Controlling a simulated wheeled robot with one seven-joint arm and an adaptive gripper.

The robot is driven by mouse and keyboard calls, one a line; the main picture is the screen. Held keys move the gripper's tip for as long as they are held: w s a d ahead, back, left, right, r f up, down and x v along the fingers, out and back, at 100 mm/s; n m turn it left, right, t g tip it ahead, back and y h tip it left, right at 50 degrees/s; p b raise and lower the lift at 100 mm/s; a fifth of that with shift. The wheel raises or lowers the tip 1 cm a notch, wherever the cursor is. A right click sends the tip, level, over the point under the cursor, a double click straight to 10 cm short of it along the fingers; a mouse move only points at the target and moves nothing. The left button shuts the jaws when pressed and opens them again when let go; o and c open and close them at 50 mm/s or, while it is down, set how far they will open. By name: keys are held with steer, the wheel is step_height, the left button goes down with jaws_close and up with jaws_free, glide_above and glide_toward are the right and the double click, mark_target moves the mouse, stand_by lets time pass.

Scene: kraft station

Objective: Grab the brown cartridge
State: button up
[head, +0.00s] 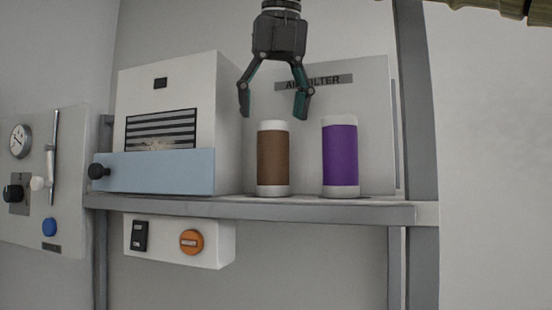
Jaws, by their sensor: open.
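The brown cartridge (273,159), a brown cylinder with white end caps, stands upright on the grey shelf (300,211). My gripper (273,112) points down above it with its two fingers spread, open and empty. In the picture the fingertips sit to either side of the cartridge's top and a little higher. I cannot tell from this one view whether the gripper is at the same depth as the cartridge.
A purple cartridge (340,158) stands close to the right of the brown one. A white box with a blue front drawer (160,172) is to the left. A panel labelled air filter (370,100) stands behind. A grey post (418,120) rises at right.

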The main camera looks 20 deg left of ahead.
mark_target(273, 133)
steer(key=shift+w+f, duration=0.15)
steer(key=shift+w, duration=0.05)
steer(key=shift+s+f+p, duration=0.2)
steer(key=shift+s+p, duration=0.25)
steer(key=shift+s, duration=0.1)
steer(key=shift+f+p, duration=0.3)
steer(key=w+f, duration=0.1)
steer(key=w+f+p, duration=0.1)
steer(key=f, duration=0.1)
steer(key=shift+f, duration=0.2)
steer(key=shift+s+a, duration=0.15)
steer(key=shift+s, duration=0.15)
steer(key=shift+w+f, duration=0.1)
steer(key=shift+w, duration=0.15)
steer(key=c, duration=0.7)
steer(key=shift+s, duration=0.15)
steer(key=c, duration=0.6)
